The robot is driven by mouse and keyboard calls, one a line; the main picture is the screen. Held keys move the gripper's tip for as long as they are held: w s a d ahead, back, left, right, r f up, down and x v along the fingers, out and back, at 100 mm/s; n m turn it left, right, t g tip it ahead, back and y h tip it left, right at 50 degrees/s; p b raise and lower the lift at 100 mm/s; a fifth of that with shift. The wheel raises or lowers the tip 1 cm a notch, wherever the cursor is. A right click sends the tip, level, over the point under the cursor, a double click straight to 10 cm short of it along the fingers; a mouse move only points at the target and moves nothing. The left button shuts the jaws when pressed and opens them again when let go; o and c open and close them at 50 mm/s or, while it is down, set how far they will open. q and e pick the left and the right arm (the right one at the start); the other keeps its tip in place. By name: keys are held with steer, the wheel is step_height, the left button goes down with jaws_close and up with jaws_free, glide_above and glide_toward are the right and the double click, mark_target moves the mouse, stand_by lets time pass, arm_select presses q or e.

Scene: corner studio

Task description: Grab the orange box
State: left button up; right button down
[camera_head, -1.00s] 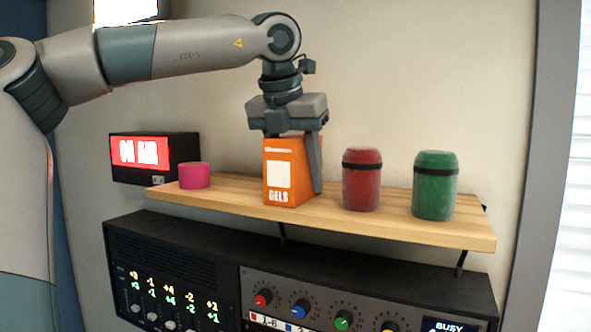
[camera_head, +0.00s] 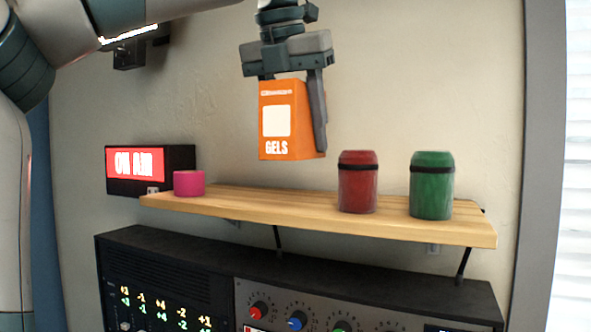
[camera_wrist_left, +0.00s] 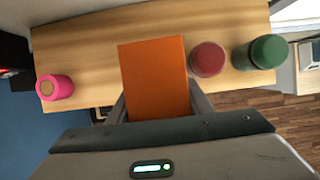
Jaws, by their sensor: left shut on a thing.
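The orange box (camera_head: 277,108), with a white label and the word GELS, hangs upright in the air above the wooden shelf. My left gripper (camera_head: 290,105) comes down from above and is shut on the box, one finger showing along its right side. The other finger is mostly hidden in the head view. In the left wrist view the box (camera_wrist_left: 155,75) sits between the fingers, with the shelf below it. My right gripper is not in view.
On the wooden shelf (camera_head: 270,200) stand a pink cylinder (camera_head: 189,184) at left, and a red canister (camera_head: 358,183) and a green canister (camera_head: 432,186) at right. A lit ON AIR sign (camera_head: 136,164) is at far left. A mixer console (camera_head: 165,262) lies below. The shelf's middle is clear.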

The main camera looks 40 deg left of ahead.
mark_target(304, 107)
arm_select(q)
steer(key=shift+s+d+r, duration=0.85)
steer(key=shift+s+d, duration=0.05)
steer(key=shift+d, duration=0.1)
steer(key=shift+s+d+r, duration=0.8)
steer(key=shift+s+d, duration=0.1)
steer(key=shift+d, duration=0.1)
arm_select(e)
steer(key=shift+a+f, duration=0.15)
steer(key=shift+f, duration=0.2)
arm_select(q)
steer(key=shift+w, duration=0.1)
